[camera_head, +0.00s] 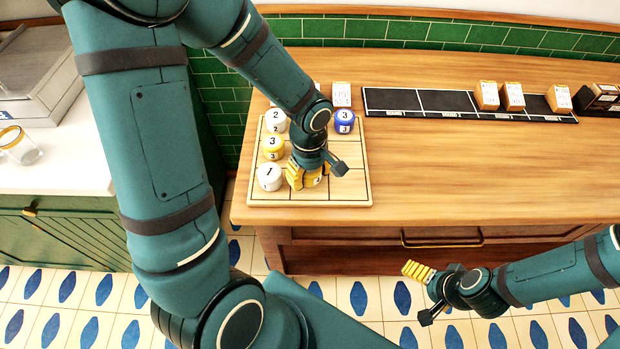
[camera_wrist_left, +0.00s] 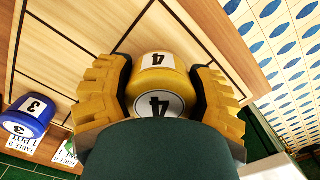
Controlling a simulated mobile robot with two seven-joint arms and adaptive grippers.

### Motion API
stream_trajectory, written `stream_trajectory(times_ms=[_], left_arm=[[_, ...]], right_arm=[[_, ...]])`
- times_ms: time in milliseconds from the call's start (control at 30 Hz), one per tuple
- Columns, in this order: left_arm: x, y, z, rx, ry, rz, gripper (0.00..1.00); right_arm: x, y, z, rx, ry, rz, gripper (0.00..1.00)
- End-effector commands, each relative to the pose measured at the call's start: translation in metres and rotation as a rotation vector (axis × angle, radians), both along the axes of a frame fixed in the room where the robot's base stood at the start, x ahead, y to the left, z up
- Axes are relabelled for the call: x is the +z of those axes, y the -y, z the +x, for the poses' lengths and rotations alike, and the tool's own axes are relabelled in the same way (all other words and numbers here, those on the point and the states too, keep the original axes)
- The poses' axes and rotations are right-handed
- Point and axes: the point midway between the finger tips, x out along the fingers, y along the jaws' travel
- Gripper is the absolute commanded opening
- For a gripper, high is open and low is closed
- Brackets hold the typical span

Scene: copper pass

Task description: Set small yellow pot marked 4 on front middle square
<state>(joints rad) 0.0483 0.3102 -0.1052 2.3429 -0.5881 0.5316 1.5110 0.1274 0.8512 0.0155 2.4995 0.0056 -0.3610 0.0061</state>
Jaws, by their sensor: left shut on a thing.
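The small yellow pot marked 4 (camera_head: 313,179) is between the fingers of my left gripper (camera_head: 312,177), over the front middle square of the wooden board (camera_head: 350,190). My left gripper is shut on it. In the left wrist view the pot (camera_wrist_left: 156,62) shows a 4 on its lid and side, with a yellow finger on each side. It looks upright and low; I cannot tell whether its base touches the board. My right gripper (camera_head: 428,293) is empty, its fingers apart, over the floor in front of the counter.
On the board's left column stand a white pot marked 2 (camera_head: 276,121), a yellow pot marked 3 (camera_head: 273,148) and a white pot marked 1 (camera_head: 270,177). A blue pot marked 3 (camera_head: 344,121) is at back right.

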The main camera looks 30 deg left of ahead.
Motion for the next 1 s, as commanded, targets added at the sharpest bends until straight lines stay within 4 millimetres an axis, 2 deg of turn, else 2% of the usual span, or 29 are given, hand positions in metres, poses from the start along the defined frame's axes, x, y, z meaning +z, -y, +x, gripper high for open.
stream_trajectory(times_ms=[33,133,533,567,633,1000], left_arm=[[-0.01,0.0,-0.001,0.0,-0.005,0.0,0.16],[-0.019,0.0,0.0,-0.001,-0.002,0.0,0.16],[-0.022,0.0,0.0,0.0,0.0,0.0,0.16],[-0.022,0.0,0.0,0.0,0.0,0.0,0.67],[-0.021,0.0,0.0,0.0,0.0,0.0,0.92],[-0.019,0.0,0.0,0.0,-0.001,0.0,0.93]], right_arm=[[-0.003,0.0,-0.001,0.002,-0.002,0.0,0.93],[-0.005,0.0,-0.001,0.002,-0.003,0.0,0.93],[-0.009,-0.001,-0.003,0.004,-0.006,0.002,0.93],[-0.009,0.0,-0.003,0.005,-0.007,0.002,0.93],[-0.008,-0.001,-0.003,0.004,-0.006,0.002,0.93],[-0.006,0.0,-0.002,0.004,-0.005,0.001,0.93]])
